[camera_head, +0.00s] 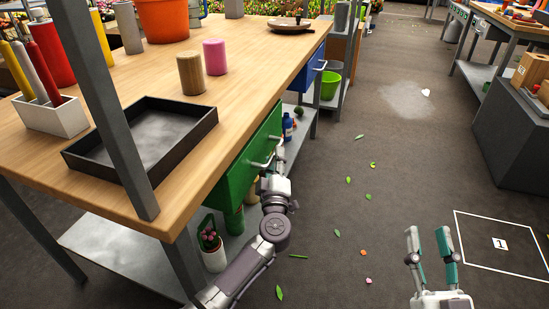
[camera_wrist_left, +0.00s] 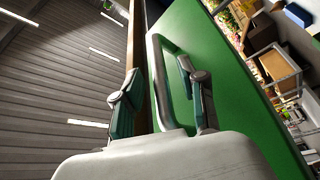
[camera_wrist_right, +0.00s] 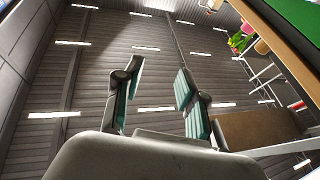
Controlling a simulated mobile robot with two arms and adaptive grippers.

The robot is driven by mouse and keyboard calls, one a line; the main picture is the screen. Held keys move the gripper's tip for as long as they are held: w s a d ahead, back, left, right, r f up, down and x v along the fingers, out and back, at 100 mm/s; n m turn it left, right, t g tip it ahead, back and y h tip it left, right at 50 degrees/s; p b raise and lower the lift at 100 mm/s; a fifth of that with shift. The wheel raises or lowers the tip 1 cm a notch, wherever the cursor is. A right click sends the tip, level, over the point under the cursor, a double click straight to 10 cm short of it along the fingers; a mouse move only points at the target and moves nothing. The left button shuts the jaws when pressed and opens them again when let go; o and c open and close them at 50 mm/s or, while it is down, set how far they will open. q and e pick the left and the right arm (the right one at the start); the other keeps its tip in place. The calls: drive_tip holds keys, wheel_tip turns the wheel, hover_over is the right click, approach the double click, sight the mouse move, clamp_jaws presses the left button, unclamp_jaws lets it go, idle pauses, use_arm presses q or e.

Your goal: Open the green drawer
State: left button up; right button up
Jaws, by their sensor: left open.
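The green drawer (camera_head: 240,172) sits under the wooden workbench top, and its front looks flush with the bench side, with no gap visible. Its pale metal handle (camera_head: 262,163) sticks out from the front. My left gripper (camera_head: 277,158) is at the handle. In the left wrist view, the handle (camera_wrist_left: 161,75) stands between the two open fingers of my left gripper (camera_wrist_left: 158,75), beside the green front (camera_wrist_left: 235,90). Whether a finger touches it I cannot tell. My right gripper (camera_head: 428,236) is open and empty over the floor, away from the bench.
The workbench top (camera_head: 245,85) carries a black tray (camera_head: 145,135), cylinders and an orange pot (camera_head: 163,18). A blue drawer (camera_head: 309,70) is further along. A lower shelf (camera_head: 125,250) holds a potted plant (camera_head: 212,250). The aisle floor is open, with scattered leaves.

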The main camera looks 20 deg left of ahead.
use_arm(q)
drive_tip(key=shift+x, duration=1.05)
use_arm(e)
drive_tip(key=shift+s+r+t, duration=0.3)
drive_tip(key=shift+r+t, duration=0.15)
drive_tip(key=shift+r, duration=0.15)
drive_tip(key=shift+s+r+t, duration=0.3)
drive_tip(key=shift+r+t, duration=0.15)
drive_tip(key=shift+r, duration=0.1)
use_arm(q)
clamp_jaws()
